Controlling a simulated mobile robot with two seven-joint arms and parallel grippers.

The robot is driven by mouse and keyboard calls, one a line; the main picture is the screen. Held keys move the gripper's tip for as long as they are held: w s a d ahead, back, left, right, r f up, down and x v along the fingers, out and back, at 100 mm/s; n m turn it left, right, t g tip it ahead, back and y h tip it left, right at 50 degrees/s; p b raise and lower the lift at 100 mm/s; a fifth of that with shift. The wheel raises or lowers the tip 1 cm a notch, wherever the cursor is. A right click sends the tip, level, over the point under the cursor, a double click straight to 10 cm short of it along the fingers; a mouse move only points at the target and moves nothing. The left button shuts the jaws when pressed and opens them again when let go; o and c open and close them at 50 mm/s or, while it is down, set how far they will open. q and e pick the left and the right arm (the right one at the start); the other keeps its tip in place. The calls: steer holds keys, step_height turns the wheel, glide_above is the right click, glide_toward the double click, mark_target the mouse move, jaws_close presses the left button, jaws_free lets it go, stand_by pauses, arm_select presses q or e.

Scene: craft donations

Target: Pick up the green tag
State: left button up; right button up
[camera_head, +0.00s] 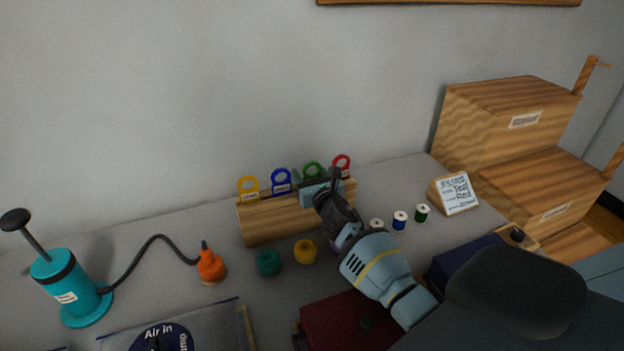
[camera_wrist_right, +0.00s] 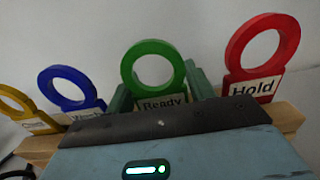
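The green tag (camera_head: 312,171) is a ring on a flat base, standing in the wooden rack. In the right wrist view the green tag (camera_wrist_right: 153,66) is near the middle, with a label reading "Ready". My right gripper (camera_head: 306,179) is at the rack; its teal fingers (camera_wrist_right: 160,84) stand apart, one on each side of the tag's base. I cannot tell whether they touch it. The gripper's body hides the bottom of the tag. My left gripper is not in view.
The wooden rack (camera_head: 270,217) also holds a yellow tag (camera_head: 248,187), a blue tag (camera_head: 281,181) and a red tag (camera_head: 341,164), all close beside the green one. Thread spools (camera_head: 399,220), yarn balls (camera_head: 305,251) and a sign (camera_head: 456,194) stand nearby. A teal pump (camera_head: 66,284) is at left.

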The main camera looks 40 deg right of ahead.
steer(key=c, duration=0.5)
steer(key=shift+r, duration=0.1)
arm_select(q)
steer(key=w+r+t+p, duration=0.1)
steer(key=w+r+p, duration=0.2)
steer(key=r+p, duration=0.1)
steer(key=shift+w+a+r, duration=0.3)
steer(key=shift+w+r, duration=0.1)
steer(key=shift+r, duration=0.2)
arm_select(e)
step_height(320, 180, up, 10)
